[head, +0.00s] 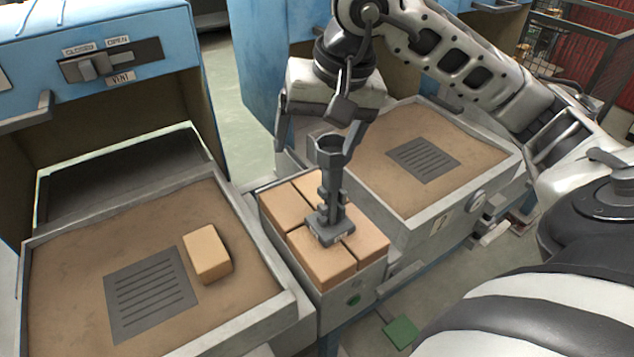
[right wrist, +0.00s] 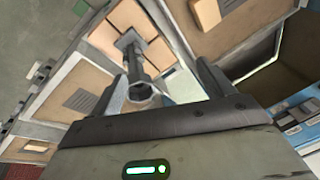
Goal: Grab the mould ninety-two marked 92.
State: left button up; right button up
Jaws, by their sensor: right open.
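A dark grey metal piece (head: 333,190) with a round cup on top, a narrow stem and a square base stands upright on several tan blocks. It may be the mould; a small light mark on its base is too small to read. My right gripper (head: 318,146) is open, fingers pointing down, at the height of the cup. In the right wrist view the metal piece (right wrist: 138,72) shows between and beyond the open fingers (right wrist: 165,88). I cannot tell whether a finger touches it. My left gripper is not in view.
The tan blocks (head: 317,262) fill a grey box between two sandy trays. The left tray (head: 245,337) has a dark grate and one loose tan block (head: 208,254). The right tray (head: 398,226) has a grate and bare sand. A blue oven with a vent lever (head: 90,66) stands behind left.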

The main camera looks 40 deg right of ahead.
jog(key=w+d+r+t+h, duration=0.1)
jog(key=d+r+h, duration=0.15)
jog(key=d, duration=0.35)
send_over(331, 191)
jog(key=shift+h, duration=0.25)
jog(key=f, duration=0.5)
jog(key=f+b, duration=0.1)
jog(key=f, duration=0.2)
jog(key=shift+s+d+f, duration=0.2)
jog(key=shift+d, duration=0.1)
jog(key=shift+p+x, duration=0.45)
jog(key=shift+x, duration=2.4)
jog(key=shift+w+r, duration=0.2)
jog(key=c, duration=1.7)
jog(key=shift+c, duration=0.2)
